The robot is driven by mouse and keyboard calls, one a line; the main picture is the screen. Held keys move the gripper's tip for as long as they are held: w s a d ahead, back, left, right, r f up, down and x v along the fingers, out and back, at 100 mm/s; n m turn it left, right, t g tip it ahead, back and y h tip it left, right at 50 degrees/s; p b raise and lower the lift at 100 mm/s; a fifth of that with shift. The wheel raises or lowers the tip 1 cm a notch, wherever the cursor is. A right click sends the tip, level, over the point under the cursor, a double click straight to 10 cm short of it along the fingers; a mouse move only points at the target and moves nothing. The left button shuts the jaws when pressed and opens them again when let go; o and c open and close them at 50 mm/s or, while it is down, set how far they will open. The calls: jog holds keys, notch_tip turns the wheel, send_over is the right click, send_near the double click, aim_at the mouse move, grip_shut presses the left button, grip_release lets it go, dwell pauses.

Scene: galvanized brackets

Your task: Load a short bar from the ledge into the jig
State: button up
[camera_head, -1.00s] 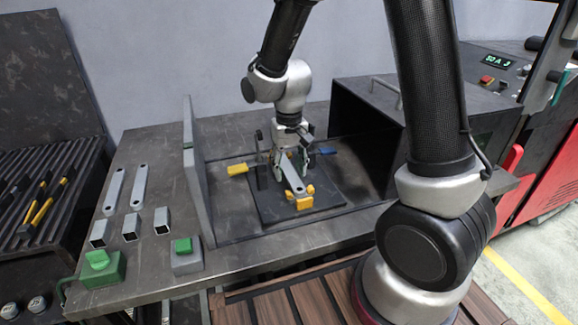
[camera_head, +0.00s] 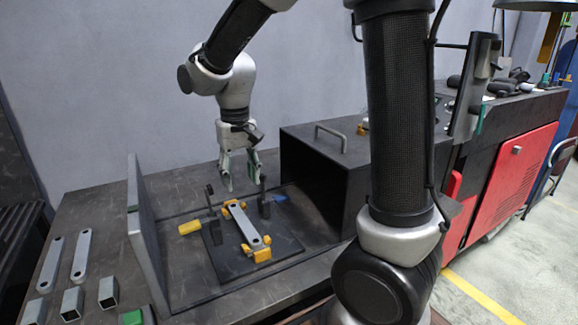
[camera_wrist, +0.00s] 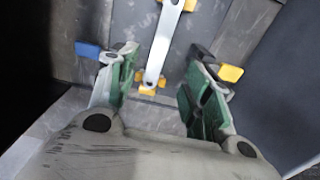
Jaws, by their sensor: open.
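A flat grey bar (camera_head: 240,226) with a hole at its end lies in the jig between yellow locating blocks (camera_head: 262,255) on the black jig plate (camera_head: 217,262). The bar also shows in the wrist view (camera_wrist: 163,48). My gripper (camera_head: 241,188) is open and empty, above the far end of the jig and apart from the bar. In the wrist view its green-padded fingers (camera_wrist: 160,88) are spread, with the bar's end between them in the picture. Two more flat bars (camera_head: 50,263) (camera_head: 81,255) lie on the ledge at left.
Toggle clamps with a yellow handle (camera_head: 189,228) and a blue handle (camera_head: 280,198) stand beside the jig. An upright grey panel (camera_head: 148,240) is at left and a black box (camera_head: 330,155) at right. Several square tubes (camera_head: 72,303) lie at front left.

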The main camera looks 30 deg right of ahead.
jog(key=s+d+r+t, duration=0.2)
jog(key=s+d+r, duration=0.2)
jog(key=s+d, duration=0.3)
jog(key=s+d+r+t, duration=0.2)
jog(key=s+d+r, duration=0.2)
jog(key=s+d, duration=0.3)
jog(key=s, duration=0.5)
jog(key=shift+d+r, duration=0.15)
jog(key=shift+d, duration=0.2)
